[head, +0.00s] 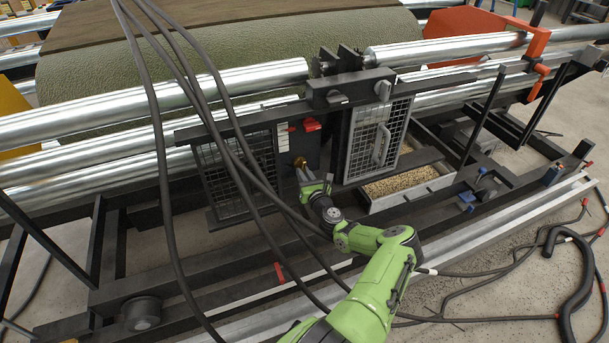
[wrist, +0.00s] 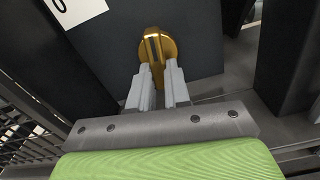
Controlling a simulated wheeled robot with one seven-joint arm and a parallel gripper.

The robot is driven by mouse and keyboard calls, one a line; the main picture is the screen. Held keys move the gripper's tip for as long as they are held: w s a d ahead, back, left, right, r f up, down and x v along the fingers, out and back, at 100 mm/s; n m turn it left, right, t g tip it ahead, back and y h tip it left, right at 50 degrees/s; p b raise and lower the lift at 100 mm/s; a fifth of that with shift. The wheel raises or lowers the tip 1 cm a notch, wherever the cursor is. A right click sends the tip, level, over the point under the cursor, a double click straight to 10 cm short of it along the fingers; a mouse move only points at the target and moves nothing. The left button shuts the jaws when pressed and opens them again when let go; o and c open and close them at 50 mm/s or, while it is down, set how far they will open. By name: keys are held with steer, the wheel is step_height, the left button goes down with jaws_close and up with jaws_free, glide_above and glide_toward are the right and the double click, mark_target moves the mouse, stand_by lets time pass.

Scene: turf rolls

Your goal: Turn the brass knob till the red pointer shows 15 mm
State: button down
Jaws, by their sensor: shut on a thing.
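The brass knob (wrist: 157,45) is a round gold disc with a raised grip bar, set on a dark panel; it shows at the top middle of the wrist view. My gripper (wrist: 158,72) has its two grey fingers on either side of the grip bar, shut on it. In the head view, the knob (head: 300,162) is a small gold spot just above my gripper (head: 304,176). A white scale plate (head: 283,136) sits up and left of the knob, with a red part (head: 312,125) beside it. The pointer's reading is too small to tell. In the wrist view, only a "0" on the white plate (wrist: 75,10) shows.
Mesh guards stand left (head: 233,178) and right (head: 378,135) of the knob panel. Black cables (head: 165,150) hang across the head view near my arm. A tray of grain-like material (head: 408,187) lies to the right. Metal rollers (head: 220,85) run behind.

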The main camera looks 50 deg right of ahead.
steer(key=shift+f, duration=0.15)
steer(key=c, duration=1.1)
jaws_free()
steer(key=p+v, duration=0.3)
steer(key=v, duration=1.2)
steer(key=shift+s+a+p, duration=0.15)
steer(key=shift+s+p, duration=0.2)
steer(key=shift+p, duration=0.05)
